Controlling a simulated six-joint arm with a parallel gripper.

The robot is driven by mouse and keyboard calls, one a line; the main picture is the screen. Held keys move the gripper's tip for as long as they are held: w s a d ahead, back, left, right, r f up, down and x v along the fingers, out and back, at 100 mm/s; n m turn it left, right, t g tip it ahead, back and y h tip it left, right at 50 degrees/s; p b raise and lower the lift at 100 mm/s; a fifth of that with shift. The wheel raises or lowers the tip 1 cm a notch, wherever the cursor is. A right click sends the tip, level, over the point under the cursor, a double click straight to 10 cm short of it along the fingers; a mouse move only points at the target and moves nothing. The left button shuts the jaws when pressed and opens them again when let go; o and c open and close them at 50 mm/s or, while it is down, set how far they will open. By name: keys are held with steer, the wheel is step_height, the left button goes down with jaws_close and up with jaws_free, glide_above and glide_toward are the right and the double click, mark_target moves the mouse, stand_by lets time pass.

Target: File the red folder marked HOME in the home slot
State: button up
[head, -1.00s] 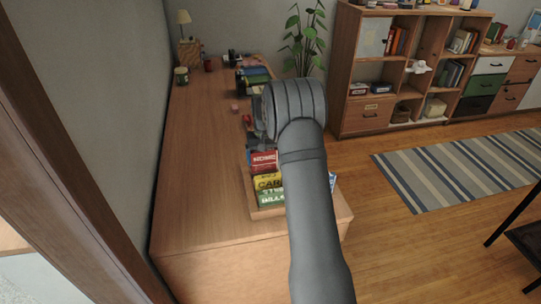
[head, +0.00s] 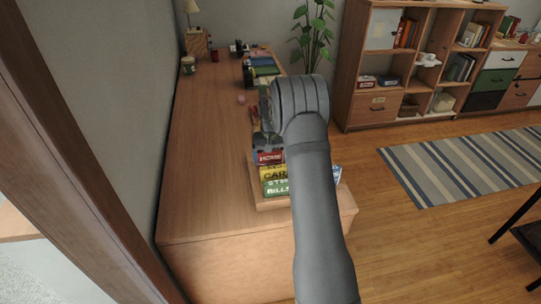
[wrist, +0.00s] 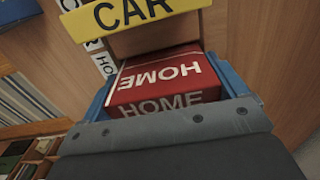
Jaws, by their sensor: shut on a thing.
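The red folder marked HOME (head: 269,157) shows in the head view just behind the yellow CAR folder (head: 275,174), which covers its lower part. In the wrist view the red folder (wrist: 165,75) lies between the blue fingers of my gripper (wrist: 162,66), which is shut on it. The yellow folder (wrist: 130,14) is close in front of it there. The folders stand in a wooden holder (head: 262,204) at the near end of the desk. Its home slot is mostly hidden, and I cannot tell how deep the red folder sits.
A green BILLS folder (head: 277,189) stands at the holder's front. White slot labels (wrist: 104,64) show in the wrist view, partly covered. The long desk (head: 205,150) is clear on the left. Small items and more folders (head: 262,71) stand toward its far end.

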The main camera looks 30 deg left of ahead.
steer(key=o, duration=0.7)
steer(key=shift+r, duration=0.1)
step_height(320, 180, up, 17)
steer(key=shift+r, duration=0.15)
step_height(320, 180, down, 17)
steer(key=shift+f, duration=0.1)
steer(key=shift+r, duration=0.35)
stand_by(0.3)
